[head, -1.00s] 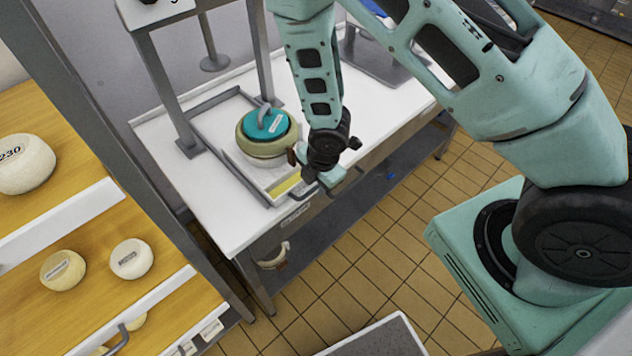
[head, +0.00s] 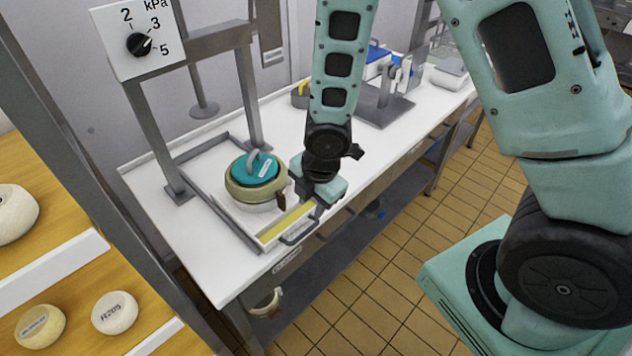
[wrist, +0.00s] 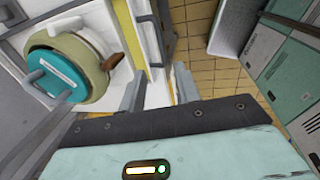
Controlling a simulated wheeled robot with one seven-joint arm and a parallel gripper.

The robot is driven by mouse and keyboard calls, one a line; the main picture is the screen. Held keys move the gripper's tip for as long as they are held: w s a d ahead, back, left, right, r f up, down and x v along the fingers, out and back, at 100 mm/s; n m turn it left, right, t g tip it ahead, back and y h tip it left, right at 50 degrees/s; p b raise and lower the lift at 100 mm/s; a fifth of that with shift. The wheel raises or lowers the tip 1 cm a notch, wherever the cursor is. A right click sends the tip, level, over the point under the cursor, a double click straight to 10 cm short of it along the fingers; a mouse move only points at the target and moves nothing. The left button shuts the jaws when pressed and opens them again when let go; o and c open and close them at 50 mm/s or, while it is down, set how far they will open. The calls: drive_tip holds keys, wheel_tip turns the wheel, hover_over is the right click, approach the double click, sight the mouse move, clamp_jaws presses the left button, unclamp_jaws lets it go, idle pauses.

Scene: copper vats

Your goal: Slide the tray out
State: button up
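The white tray (head: 268,238) lies on the white table under a grey press frame, with a yellow strip (head: 285,222) along its front. A grey bar handle (head: 299,232) is on its front face, and it also shows in the wrist view (wrist: 154,34). An olive round pot (head: 241,190) with a teal lid (head: 256,169) stands in the tray. My gripper (head: 313,206) hangs at the tray's front right corner, close to the handle. In the wrist view my gripper (wrist: 160,72) has its fingers apart, with the handle's end around the gap; contact cannot be told.
The grey press frame (head: 251,95) with a kPa dial (head: 139,44) stands over the tray. Wooden shelves with pale cheese rounds (head: 114,312) are at the left. Tiled floor (head: 395,255) lies open before the table. A grey stand (head: 384,100) is farther along it.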

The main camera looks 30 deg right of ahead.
wheel_tip(320, 180, up, 6)
drive_tip(key=s+p, duration=0.1)
drive_tip(key=shift+d+r+p, duration=0.2)
drive_tip(key=shift+p, duration=0.2)
drive_tip(key=s+a+r+m+g+b, duration=0.1)
drive_tip(key=s+a+r+m+b, duration=0.1)
drive_tip(key=s+a+m+b, duration=0.2)
drive_tip(key=s+a+r+m+g+b, duration=0.1)
drive_tip(key=s+a+r+m+b, duration=0.2)
drive_tip(key=s+m, duration=0.7)
drive_tip(key=s, duration=0.3)
drive_tip(key=shift+a+r+b, duration=0.3)
drive_tip(key=shift+a+b, duration=0.05)
